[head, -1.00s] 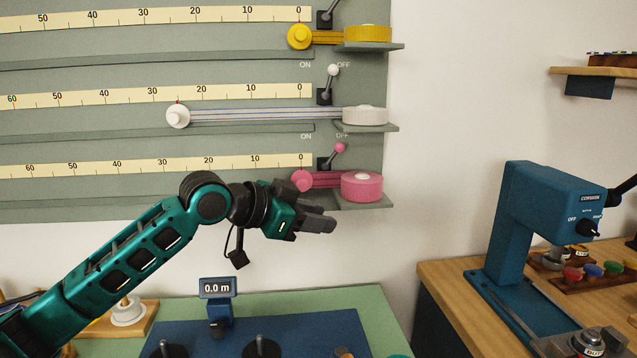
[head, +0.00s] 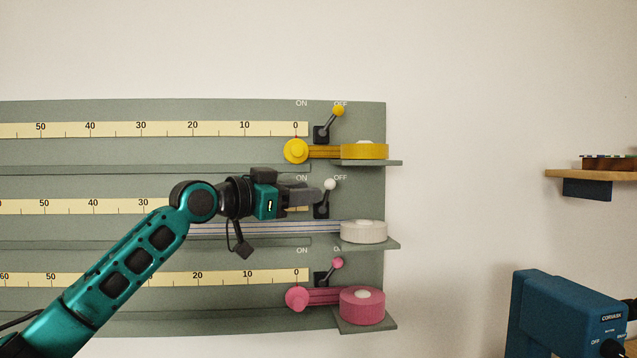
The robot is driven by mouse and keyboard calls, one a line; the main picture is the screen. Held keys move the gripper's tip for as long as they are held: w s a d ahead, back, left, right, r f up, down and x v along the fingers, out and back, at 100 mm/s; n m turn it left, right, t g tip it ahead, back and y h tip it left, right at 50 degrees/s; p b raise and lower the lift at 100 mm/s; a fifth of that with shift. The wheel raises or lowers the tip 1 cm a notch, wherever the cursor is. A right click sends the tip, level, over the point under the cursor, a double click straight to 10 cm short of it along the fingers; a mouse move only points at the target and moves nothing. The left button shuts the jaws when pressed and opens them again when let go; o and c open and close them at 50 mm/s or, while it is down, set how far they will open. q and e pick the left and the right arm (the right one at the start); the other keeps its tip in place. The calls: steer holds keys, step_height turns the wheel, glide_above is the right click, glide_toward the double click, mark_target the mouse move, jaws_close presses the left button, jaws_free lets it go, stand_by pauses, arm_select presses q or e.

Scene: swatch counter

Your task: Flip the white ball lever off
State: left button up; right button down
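The white ball lever (head: 330,184) stands on a dark base at the right end of the middle ruler row. Its ball leans up and right, toward the OFF label (head: 340,178); the ON label (head: 302,178) is to its left. My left gripper (head: 318,194) is level with the lever, its fingertips pointing right and ending just left of the ball and stem. I cannot tell whether they touch it. The fingers overlap in this view, so their opening is unclear. My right gripper is not in view.
A yellow ball lever (head: 338,111) is above and a pink ball lever (head: 337,263) below, both leaning right. Yellow (head: 365,152), white (head: 363,232) and pink (head: 362,307) rolls sit on small ledges. A blue machine (head: 560,315) stands at lower right.

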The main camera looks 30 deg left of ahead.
mark_target(327, 191)
arm_select(q)
steer(key=shift+p+x, duration=0.4)
steer(key=shift+x, duration=1.75)
steer(key=shift+c, duration=0.2)
jaws_close()
